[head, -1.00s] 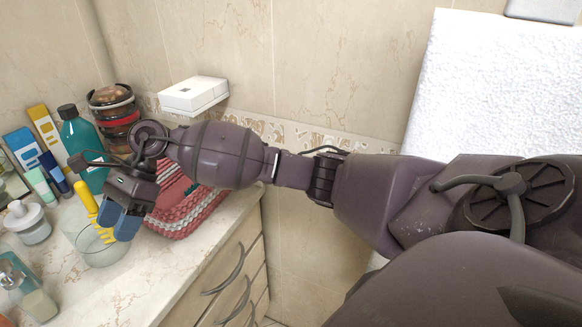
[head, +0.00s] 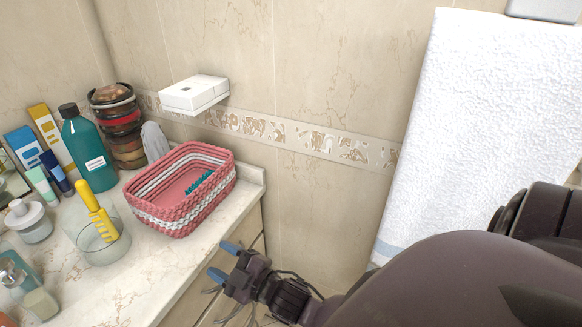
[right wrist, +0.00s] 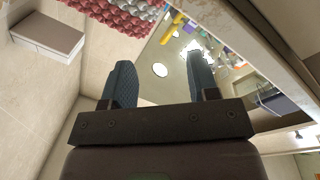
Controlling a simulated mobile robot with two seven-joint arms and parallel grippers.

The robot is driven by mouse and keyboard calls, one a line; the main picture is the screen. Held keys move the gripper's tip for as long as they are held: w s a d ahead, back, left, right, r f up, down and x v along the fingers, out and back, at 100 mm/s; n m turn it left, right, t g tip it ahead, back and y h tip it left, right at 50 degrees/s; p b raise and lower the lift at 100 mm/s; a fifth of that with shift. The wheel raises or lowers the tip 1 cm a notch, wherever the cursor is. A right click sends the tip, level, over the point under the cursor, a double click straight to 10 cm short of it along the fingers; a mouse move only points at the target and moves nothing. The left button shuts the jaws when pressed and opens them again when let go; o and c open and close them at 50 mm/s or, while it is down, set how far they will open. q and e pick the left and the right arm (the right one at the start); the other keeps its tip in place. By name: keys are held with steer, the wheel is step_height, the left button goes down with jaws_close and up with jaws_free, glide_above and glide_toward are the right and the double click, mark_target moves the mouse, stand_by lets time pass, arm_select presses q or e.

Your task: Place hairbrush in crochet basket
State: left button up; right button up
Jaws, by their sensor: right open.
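The crochet basket (head: 165,215), pink with a white band, stands upright on the counter and also shows in the right wrist view (right wrist: 115,14). A teal toothed object (head: 200,182) lies inside it; I cannot tell whether this is a hairbrush. A yellow toothed, brush-like object (head: 97,210) leans upright in a clear glass (head: 102,250) left of the basket; it also shows in the right wrist view (right wrist: 172,28). My right gripper (head: 223,261) is open and empty, in front of the basket near the counter's edge, apart from both. My left gripper is out of view.
A teal bottle (head: 88,150), stacked round jars (head: 122,125), tubes and a pump bottle (head: 25,285) crowd the counter's left side. A white box (head: 195,95) is on the wall above the basket. A white towel (head: 480,110) hangs at right. Counter (head: 165,272) in front of the basket is bare.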

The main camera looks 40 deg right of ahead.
steer(key=s+d+f+m+g+h, duration=0.5)
steer(key=s+f+m, duration=0.5)
steer(key=s+f, duration=0.3)
steer(key=shift+s+d+f+g, duration=0.35)
steer(key=shift+d+f+g, duration=0.2)
steer(key=shift+d+g, duration=0.5)
steer(key=shift+t, duration=0.25)
